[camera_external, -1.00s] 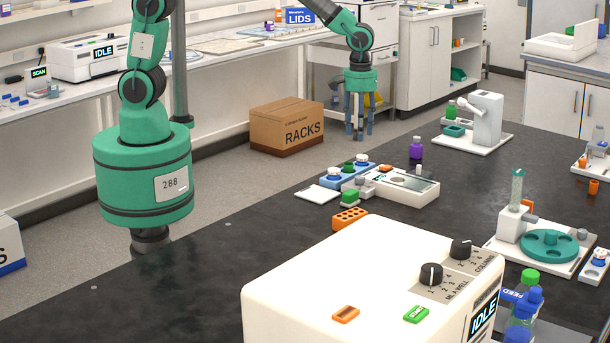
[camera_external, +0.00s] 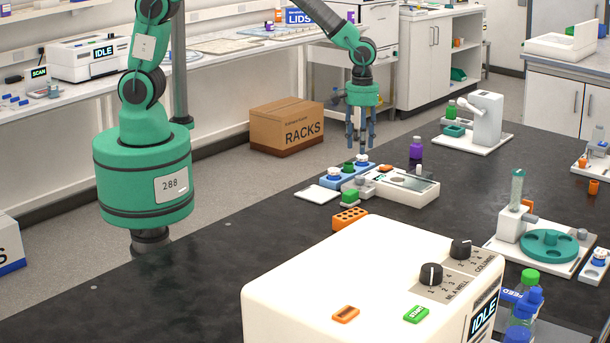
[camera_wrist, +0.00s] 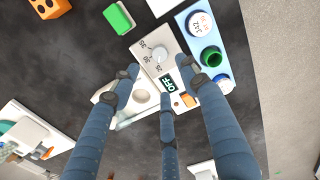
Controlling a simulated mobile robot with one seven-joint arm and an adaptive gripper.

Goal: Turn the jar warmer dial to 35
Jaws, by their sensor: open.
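The jar warmer (camera_external: 420,192) is a cream box near the far edge of the dark bench. A small dark display (camera_wrist: 168,84) beside the dial reads OFF. My three-fingered gripper (camera_external: 359,148) is above the far side of the warmer, apart from it, fingers pointing down. In the wrist view the gripper (camera_wrist: 160,80) is open and empty, its fingers spread around the dial and display area.
A blue tray (camera_external: 335,182) with capped jars stands right beside the warmer. A green block (camera_external: 349,197) and an orange rack (camera_external: 350,218) are close in front. A purple bottle (camera_external: 416,148) stands behind. A large cream machine (camera_external: 330,280) fills the foreground. Bare bench lies to the left.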

